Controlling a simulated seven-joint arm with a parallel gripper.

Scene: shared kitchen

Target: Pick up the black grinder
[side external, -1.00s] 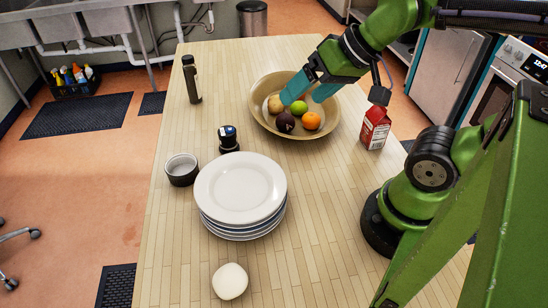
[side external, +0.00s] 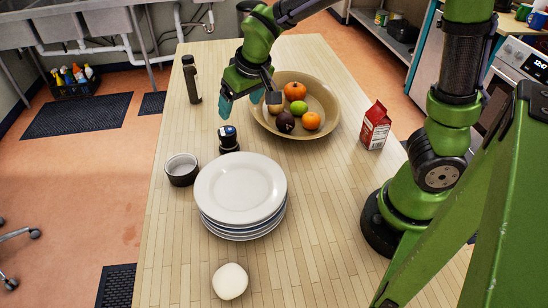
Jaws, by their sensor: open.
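A short black grinder (side external: 229,140) with a dark blue, shiny top stands upright on the table, just behind the stack of plates. A taller, slim dark container (side external: 192,80), possibly also a grinder, stands near the table's far left edge. My gripper (side external: 248,104) is open and empty. It hangs above the table, between the short black grinder and the fruit bowl, with one teal fingertip close above the grinder in the picture. I see no contact with the grinder.
White plates (side external: 240,190) are stacked in front of the grinder, and a small dark bowl (side external: 182,171) sits to its left. A wide fruit bowl (side external: 330,98) and a red carton (side external: 374,127) are to the right. A white round object (side external: 230,281) lies near the front.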

